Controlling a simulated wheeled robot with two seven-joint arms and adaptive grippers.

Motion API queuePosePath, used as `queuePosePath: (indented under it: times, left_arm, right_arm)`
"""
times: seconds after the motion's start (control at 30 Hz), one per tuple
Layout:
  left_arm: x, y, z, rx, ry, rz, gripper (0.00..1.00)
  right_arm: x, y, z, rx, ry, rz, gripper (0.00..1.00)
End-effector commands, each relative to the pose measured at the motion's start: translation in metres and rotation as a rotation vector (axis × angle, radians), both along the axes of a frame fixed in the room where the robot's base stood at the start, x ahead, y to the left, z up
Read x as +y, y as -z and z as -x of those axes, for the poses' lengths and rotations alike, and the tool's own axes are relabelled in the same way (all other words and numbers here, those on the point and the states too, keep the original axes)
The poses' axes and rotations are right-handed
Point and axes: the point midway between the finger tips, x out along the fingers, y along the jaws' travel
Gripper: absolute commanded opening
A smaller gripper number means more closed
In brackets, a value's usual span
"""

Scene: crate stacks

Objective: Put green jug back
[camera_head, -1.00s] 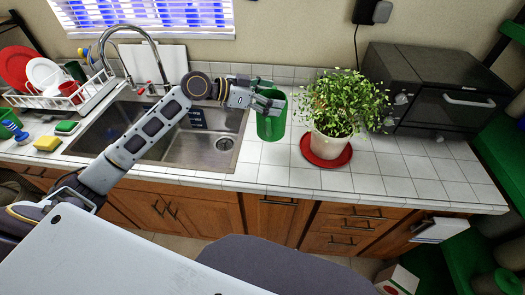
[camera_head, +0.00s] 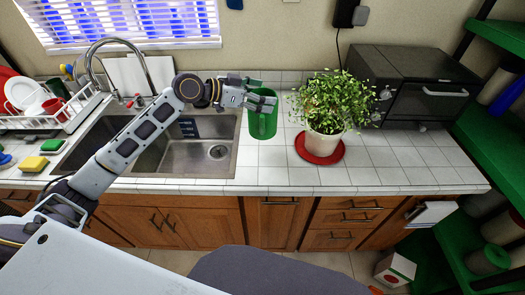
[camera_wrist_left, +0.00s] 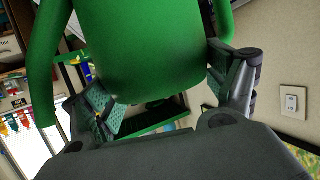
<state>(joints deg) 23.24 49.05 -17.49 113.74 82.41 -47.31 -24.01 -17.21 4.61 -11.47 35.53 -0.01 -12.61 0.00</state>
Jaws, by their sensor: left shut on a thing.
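The green jug (camera_head: 264,121) is at the counter between the sink and the potted plant, close to upright. My left gripper (camera_head: 262,97) is shut on it near its upper part. In the left wrist view the jug (camera_wrist_left: 150,50) fills the upper middle, with the fingers of my left gripper (camera_wrist_left: 165,88) on either side of it. I cannot tell whether the jug's base touches the counter. My right gripper is not in view.
A potted plant (camera_head: 326,145) on a red saucer (camera_head: 319,157) stands just right of the jug. A toaster oven (camera_head: 430,100) is further right. The sink (camera_head: 190,157) and dish rack (camera_head: 75,112) are left. Tiled counter (camera_head: 400,175) in front is clear.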

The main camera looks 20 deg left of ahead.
Motion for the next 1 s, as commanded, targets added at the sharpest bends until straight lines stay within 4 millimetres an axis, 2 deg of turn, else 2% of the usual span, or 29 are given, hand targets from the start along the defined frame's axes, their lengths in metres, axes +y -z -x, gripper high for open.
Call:
queuePosePath:
  times: [0.57,1.0]
  left_arm:
    - [0.000,0.001,-0.001,0.000,-0.004,0.000,0.39]
    - [0.000,0.052,-0.001,0.001,-0.005,0.001,0.39]
  right_arm:
    - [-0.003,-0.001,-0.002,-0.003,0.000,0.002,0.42]
    - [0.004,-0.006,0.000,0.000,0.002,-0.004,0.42]
